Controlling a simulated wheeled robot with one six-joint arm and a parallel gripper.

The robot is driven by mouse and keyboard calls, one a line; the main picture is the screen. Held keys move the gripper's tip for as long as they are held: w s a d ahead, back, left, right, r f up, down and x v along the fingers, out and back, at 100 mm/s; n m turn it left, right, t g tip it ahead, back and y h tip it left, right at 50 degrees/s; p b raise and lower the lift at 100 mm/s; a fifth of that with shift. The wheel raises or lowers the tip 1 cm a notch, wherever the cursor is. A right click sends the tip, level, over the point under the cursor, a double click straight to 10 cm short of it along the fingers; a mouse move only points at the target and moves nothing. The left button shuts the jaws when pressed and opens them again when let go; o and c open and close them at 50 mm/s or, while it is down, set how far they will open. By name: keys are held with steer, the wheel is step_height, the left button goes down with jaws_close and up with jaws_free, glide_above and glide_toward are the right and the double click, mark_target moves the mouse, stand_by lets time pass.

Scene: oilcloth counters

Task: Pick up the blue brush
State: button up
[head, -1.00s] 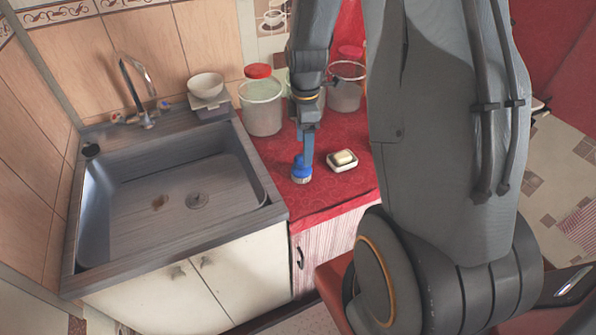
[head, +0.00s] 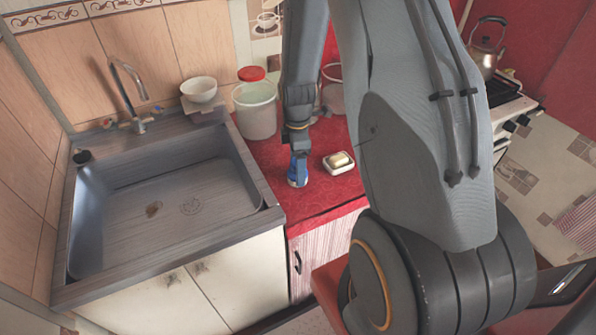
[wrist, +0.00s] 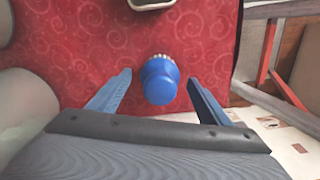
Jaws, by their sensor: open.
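The blue brush (head: 297,172) stands on the red oilcloth counter, close to its left edge by the sink. In the wrist view the brush (wrist: 159,80) shows a round blue top and pale bristles at its far side. My gripper (wrist: 157,92) is open, with one blue finger on each side of the brush; no contact shows. In the head view my gripper (head: 298,150) is right at the brush and covers its upper part.
A white soap dish (head: 340,168) with a yellowish bar lies just right of the brush. The metal sink (head: 165,185) is at left, and a kettle (head: 487,50) is at the far right. The counter's front stretch (head: 320,205) is clear.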

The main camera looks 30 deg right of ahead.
steer(key=shift+f, duration=1.05)
steer(key=c, duration=1.1)
steer(key=shift+r, duration=0.1)
steer(key=shift+c, duration=0.2)
steer(key=shift+r+b, duration=1.1)
steer(key=shift+r, duration=3.85)
